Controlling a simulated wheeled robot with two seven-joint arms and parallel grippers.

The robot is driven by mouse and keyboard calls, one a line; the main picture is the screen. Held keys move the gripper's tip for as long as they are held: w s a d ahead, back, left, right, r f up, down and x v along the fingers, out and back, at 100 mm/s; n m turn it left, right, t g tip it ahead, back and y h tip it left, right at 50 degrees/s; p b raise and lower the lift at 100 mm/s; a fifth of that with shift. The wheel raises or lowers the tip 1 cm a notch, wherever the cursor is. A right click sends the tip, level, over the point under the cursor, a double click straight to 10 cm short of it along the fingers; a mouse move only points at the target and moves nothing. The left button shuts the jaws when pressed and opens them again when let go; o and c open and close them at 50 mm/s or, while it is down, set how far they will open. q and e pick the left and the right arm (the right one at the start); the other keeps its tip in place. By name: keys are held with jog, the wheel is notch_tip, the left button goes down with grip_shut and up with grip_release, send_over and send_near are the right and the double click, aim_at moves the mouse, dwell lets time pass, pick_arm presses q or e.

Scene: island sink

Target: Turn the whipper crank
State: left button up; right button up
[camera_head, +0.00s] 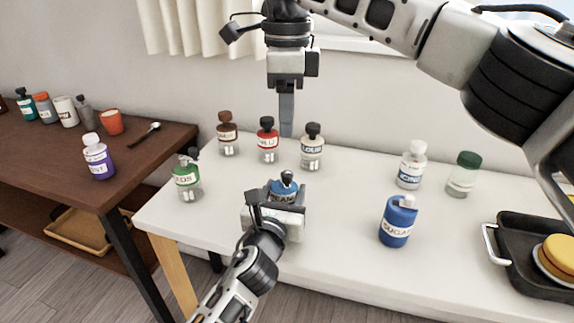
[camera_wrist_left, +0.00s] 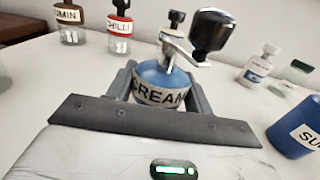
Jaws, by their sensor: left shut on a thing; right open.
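The cream whipper (camera_head: 284,187) is a small blue pot labelled CREAM, standing upright near the front edge of the white table. Its crank, with a silver arm and a black knob (camera_wrist_left: 211,32), sticks up from the lid in the left wrist view. My left gripper (camera_head: 285,200) is shut around the pot's body, with one finger on each side. My right gripper (camera_head: 287,118) points down, open and empty, above the table behind the whipper and apart from the crank. Its fingers overlap from this side, so the gap between them is hidden.
The brown cumin (camera_head: 228,136), red chilli (camera_head: 267,140) and black-capped (camera_head: 312,148) bottles stand behind the whipper. A green-labelled bottle (camera_head: 187,178) is at left, a blue sugar jar (camera_head: 397,222) at right. A dark tray (camera_head: 505,252) sits far right. The table between whipper and sugar is clear.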

aim_at(287, 172)
notch_tip(287, 172, down, 10)
jog(key=shift+f, duration=0.25)
grip_shut()
jog(key=m, duration=0.2)
jog(key=a+m, duration=0.1)
jog(key=m, duration=0.2)
jog(key=shift+a+m, duration=0.35)
jog(key=shift+m, duration=0.05)
